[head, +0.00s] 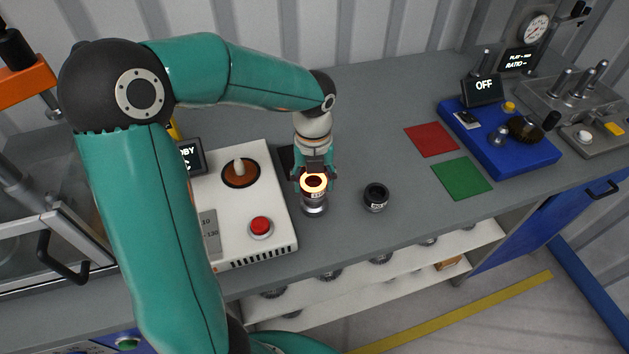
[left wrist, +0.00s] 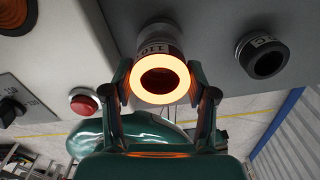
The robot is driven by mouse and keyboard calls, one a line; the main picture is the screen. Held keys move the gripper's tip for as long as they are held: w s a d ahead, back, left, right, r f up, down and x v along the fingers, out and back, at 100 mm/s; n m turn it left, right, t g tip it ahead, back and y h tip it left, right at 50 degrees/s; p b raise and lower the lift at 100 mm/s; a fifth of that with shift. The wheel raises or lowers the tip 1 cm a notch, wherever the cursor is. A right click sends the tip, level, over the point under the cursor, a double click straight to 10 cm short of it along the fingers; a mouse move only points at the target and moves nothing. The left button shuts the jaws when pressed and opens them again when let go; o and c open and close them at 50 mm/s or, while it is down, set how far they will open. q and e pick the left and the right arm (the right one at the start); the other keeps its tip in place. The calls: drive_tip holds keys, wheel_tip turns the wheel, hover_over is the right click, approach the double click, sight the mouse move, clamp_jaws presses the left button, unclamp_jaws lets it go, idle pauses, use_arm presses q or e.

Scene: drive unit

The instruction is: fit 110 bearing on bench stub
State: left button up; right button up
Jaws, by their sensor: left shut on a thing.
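My left gripper (head: 314,178) points down over the bench with its fingers shut on a glowing orange bearing ring (head: 314,184). The ring also shows in the left wrist view (left wrist: 160,78), with a finger on each side. A metal bench stub (head: 314,207) stands upright right below the ring. In the left wrist view the stub (left wrist: 154,36) shows just behind the ring and bears a label that looks like 110. The ring hides the stub's top, so I cannot tell whether they touch. My right gripper is not in view.
A dark labelled cylinder (head: 376,197) stands to the right of the stub. A white heater unit (head: 272,219) with a red button (head: 260,226) is on the left. Red (head: 431,139) and green (head: 461,178) mats and a blue device (head: 520,152) lie further right.

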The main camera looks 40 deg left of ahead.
use_arm(q)
drive_tip(key=shift+f, duration=0.15)
drive_tip(key=shift+f+b, duration=0.95)
drive_tip(key=shift+f, duration=0.1)
drive_tip(key=shift+r, duration=0.1)
drive_tip(key=o, duration=1.2)
drive_tip(key=shift+c, duration=0.2)
wheel_tip(320, 180, up, 7)
drive_tip(key=p, duration=0.6)
drive_tip(key=shift+w+p, duration=0.1)
drive_tip(key=shift+p, duration=0.2)
